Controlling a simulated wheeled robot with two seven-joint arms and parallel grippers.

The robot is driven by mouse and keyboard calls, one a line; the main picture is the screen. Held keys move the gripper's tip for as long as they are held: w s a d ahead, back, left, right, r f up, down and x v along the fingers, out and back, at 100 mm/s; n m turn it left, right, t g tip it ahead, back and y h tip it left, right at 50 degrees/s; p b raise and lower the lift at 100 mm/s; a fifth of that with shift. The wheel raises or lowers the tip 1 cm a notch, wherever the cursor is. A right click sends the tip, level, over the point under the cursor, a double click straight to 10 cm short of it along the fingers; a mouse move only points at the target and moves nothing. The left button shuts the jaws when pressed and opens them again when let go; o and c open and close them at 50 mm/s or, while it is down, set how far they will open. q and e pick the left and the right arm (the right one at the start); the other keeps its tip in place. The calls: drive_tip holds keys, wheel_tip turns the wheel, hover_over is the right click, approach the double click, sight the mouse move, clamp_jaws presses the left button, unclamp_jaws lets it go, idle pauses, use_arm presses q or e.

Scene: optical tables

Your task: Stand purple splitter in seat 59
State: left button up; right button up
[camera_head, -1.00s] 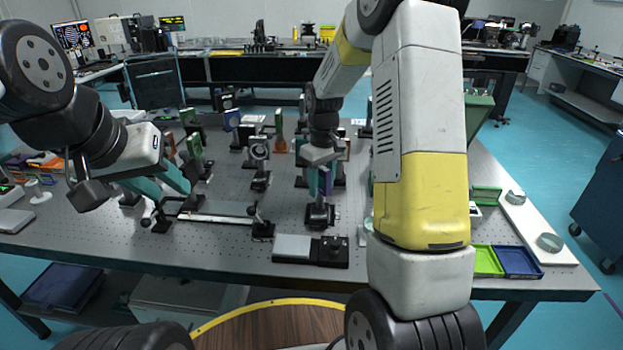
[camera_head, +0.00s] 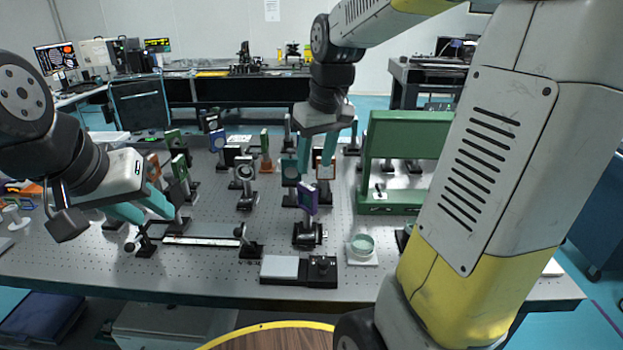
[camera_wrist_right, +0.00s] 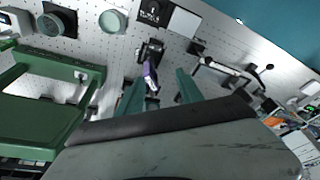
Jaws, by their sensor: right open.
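The purple splitter (camera_head: 307,197) stands upright in a black post base (camera_head: 308,235) near the middle of the optical table. My right gripper (camera_head: 316,166) is above and slightly behind it, fingers pointing down, spread and empty. In the right wrist view the splitter (camera_wrist_right: 151,76) shows beyond and between the two teal fingers (camera_wrist_right: 160,92), apart from them. No seat number is readable, so I cannot tell which seat is 59. My left gripper (camera_head: 148,208) is at the left of the table, its teal fingers apart with nothing seen between them.
Several mounted optics stand behind and left of the splitter. A green frame (camera_head: 405,150) stands to the right. In front are a black and grey plate (camera_head: 299,270) and a round glass dish (camera_head: 362,245). A long rail (camera_head: 200,241) lies to the left.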

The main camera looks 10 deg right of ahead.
drive_tip(key=s+r+m+t, duration=0.1)
drive_tip(key=s, duration=0.6)
drive_tip(key=s+a+m+t+y, duration=0.1)
drive_tip(key=s+m+t, duration=0.1)
drive_tip(key=s, duration=0.5)
drive_tip(key=shift+a+r+t, duration=0.25)
drive_tip(key=shift+r+t, duration=0.05)
drive_tip(key=shift+r, duration=0.05)
